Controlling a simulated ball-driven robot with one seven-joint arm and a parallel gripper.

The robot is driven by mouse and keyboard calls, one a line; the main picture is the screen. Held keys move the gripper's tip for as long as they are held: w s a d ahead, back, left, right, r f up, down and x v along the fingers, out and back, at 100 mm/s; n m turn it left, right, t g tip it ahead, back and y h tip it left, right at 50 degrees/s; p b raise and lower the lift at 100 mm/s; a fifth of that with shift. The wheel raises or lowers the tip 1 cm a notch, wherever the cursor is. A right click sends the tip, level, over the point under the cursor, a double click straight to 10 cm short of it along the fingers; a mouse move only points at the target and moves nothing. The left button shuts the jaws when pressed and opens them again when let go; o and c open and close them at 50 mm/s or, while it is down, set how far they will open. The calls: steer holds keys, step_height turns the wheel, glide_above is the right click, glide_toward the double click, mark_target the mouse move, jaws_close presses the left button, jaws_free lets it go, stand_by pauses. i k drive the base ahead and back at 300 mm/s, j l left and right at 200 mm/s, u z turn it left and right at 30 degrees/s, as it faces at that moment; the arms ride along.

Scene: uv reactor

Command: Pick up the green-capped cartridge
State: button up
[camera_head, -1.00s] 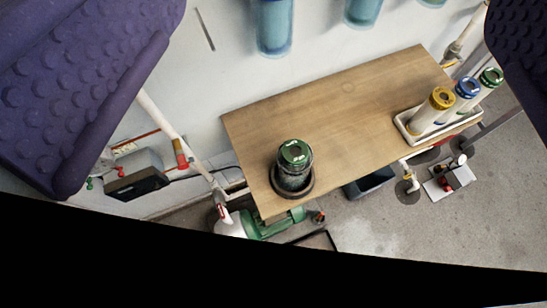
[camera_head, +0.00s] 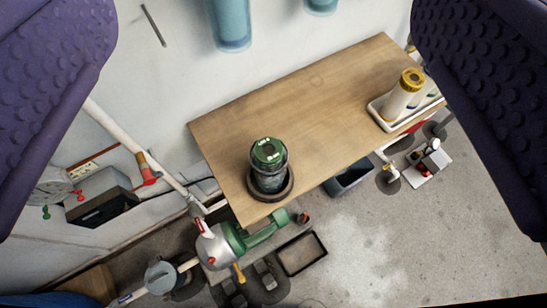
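A white rack (camera_head: 388,125) stands at the right end of a wooden table. A pale cartridge with a yellow cap (camera_head: 411,79) stands in it, tilted in the picture. Part of another pale cartridge (camera_head: 430,93) shows beside it; its cap is behind my right finger. The green-capped cartridge in the rack is hidden behind that finger now. A clear dark-filled jar with a green lid (camera_head: 268,152) stands in a round black base (camera_head: 272,195) near the table's left front corner. My gripper (camera_head: 268,130) is open, its purple studded fingers wide apart at the picture's sides, nothing between them.
The wooden table (camera_head: 300,100) is bare between jar and rack. Blue-green cylinders (camera_head: 229,25) hang on the white wall behind. A green pump (camera_head: 240,240), pipes and a black tray (camera_head: 301,254) lie below the front edge. Grey floor (camera_head: 370,240) is open at lower right.

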mark_target(268, 150)
steer(key=k+l, duration=0.1)
steer(key=l, duration=0.5)
steer(key=k+l, duration=0.1)
steer(key=l, duration=0.45)
steer(key=k+l, duration=0.1)
steer(key=l, duration=0.5)
steer(key=k+l, duration=0.1)
steer(key=l, duration=0.45)
